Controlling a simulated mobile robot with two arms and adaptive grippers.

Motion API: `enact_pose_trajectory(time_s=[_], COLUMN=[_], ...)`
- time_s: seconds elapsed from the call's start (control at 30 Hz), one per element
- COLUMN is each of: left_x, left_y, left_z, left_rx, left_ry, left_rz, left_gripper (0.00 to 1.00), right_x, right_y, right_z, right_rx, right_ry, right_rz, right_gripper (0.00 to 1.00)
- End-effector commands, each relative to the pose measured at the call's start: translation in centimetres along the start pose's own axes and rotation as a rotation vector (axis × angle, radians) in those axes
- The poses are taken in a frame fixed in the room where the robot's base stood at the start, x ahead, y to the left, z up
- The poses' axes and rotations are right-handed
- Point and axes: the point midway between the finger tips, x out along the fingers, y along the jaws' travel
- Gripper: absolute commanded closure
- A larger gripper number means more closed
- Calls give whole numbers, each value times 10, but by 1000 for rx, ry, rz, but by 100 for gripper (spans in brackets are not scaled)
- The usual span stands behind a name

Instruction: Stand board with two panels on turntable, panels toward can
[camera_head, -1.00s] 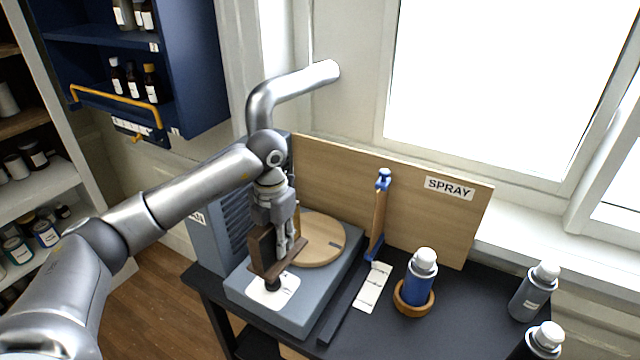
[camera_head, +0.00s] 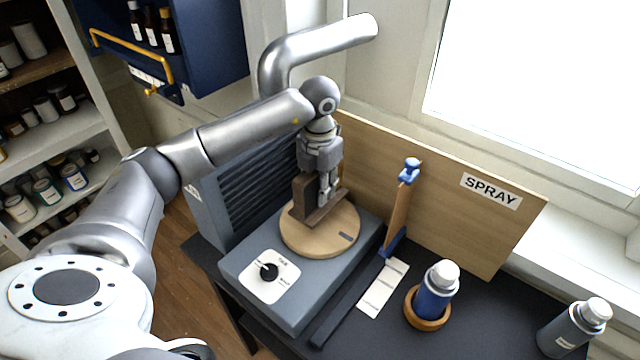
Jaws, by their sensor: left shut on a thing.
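My left gripper (camera_head: 325,192) is shut on a dark brown board (camera_head: 302,200) with a flat foot. The board is upright over the round wooden turntable (camera_head: 290,246); I cannot tell whether its foot touches the disc or hovers just above it. The gripper hides part of the board, and I cannot make out its two panels. A blue can (camera_head: 434,300) with a pale cap stands in a wooden ring (camera_head: 427,322) to the right of the turntable. My right gripper is not in view.
The turntable tops a grey box (camera_head: 295,305) with a dial (camera_head: 268,272) in front. A thin upright wooden piece (camera_head: 396,215) with a blue clamp (camera_head: 409,170) stands between turntable and can. A wooden SPRAY panel (camera_head: 470,225) closes the back. A grey can (camera_head: 573,328) stands right.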

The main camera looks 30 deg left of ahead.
Motion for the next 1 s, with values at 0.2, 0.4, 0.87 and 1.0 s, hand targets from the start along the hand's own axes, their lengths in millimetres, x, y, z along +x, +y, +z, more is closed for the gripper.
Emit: enact_pose_trajectory(time_s=[0.2,0.4,0.87,1.0], left_x=[20,36,58,57], left_y=[0,0,0,0], left_z=[0,0,0,0], left_rx=[1,1,0,0], left_ry=[-1,0,-2,-2], left_rz=[-1,-1,-1,-1], left_gripper=[100,100,100,100], right_x=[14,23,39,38], right_y=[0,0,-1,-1], right_z=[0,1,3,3], right_rx=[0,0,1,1], right_ry=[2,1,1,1], right_rz=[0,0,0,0], right_gripper=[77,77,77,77])
